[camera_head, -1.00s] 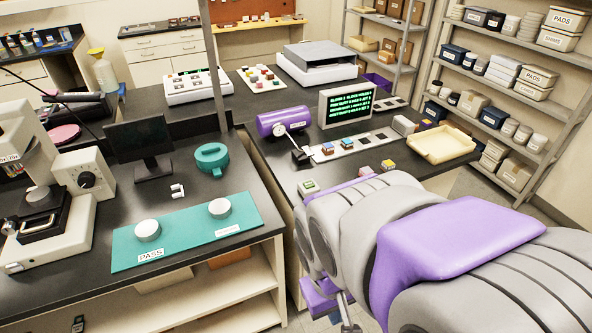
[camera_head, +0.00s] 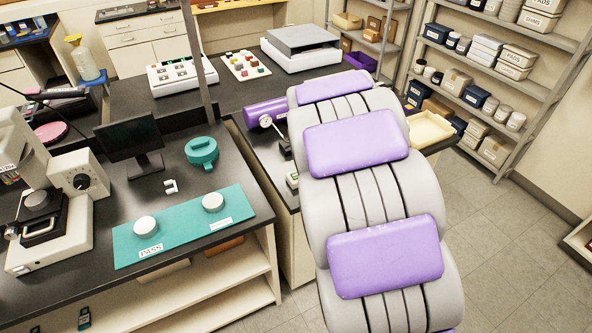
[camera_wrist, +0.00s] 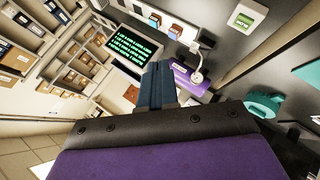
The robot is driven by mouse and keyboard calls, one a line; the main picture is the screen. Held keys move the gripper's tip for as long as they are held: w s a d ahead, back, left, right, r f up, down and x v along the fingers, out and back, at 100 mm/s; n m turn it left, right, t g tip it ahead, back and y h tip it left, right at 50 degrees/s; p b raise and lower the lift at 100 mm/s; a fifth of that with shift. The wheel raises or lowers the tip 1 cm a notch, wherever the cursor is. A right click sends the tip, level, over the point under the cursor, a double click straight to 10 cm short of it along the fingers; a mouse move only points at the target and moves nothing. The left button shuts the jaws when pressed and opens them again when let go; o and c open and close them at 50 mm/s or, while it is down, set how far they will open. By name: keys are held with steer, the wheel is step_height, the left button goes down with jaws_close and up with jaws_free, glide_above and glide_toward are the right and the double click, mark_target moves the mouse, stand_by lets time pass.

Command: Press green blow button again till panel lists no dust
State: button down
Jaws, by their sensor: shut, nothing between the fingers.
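The green button (camera_wrist: 243,21) sits on a white box at the upper right of the wrist view, apart from my gripper. In the head view only a sliver of its box (camera_head: 292,181) shows beside my arm. The panel (camera_wrist: 124,54) is lit with several lines of green text in the wrist view, too small to read surely. My arm hides it in the head view. My gripper (camera_wrist: 158,72) is shut and empty, above the bench in the wrist view. My arm hides the gripper in the head view.
A purple cylinder (camera_head: 265,112) with a gauge lies on the bench and also shows in the wrist view (camera_wrist: 190,77). Small coloured blocks (camera_wrist: 175,30) stand near the panel. A cream tray (camera_head: 430,129) is right of my arm. A teal mat (camera_head: 184,226) is at left.

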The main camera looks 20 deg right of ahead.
steer(key=w+f+n+t+y+p, duration=0.2)
steer(key=w+f+n+y, duration=0.1)
steer(key=w, duration=0.4)
steer(key=n+y+p, duration=0.3)
steer(key=n+y, duration=0.1)
steer(key=y, duration=0.1)
glide_above(296, 175)
step_height(296, 175, down, 7)
steer(key=shift+s+d+f+g, duration=0.15)
steer(key=shift+s+g, duration=0.2)
steer(key=shift+g, duration=0.05)
steer(key=shift+f+b, duration=0.15)
steer(key=shift+b, duration=0.15)
step_height(296, 175, down, 6)
steer(key=b, duration=0.7)
steer(key=shift+f+b, duration=0.95)
steer(key=shift+f, duration=0.3)
steer(key=shift+f, duration=0.1)
steer(key=shift+f, duration=0.25)
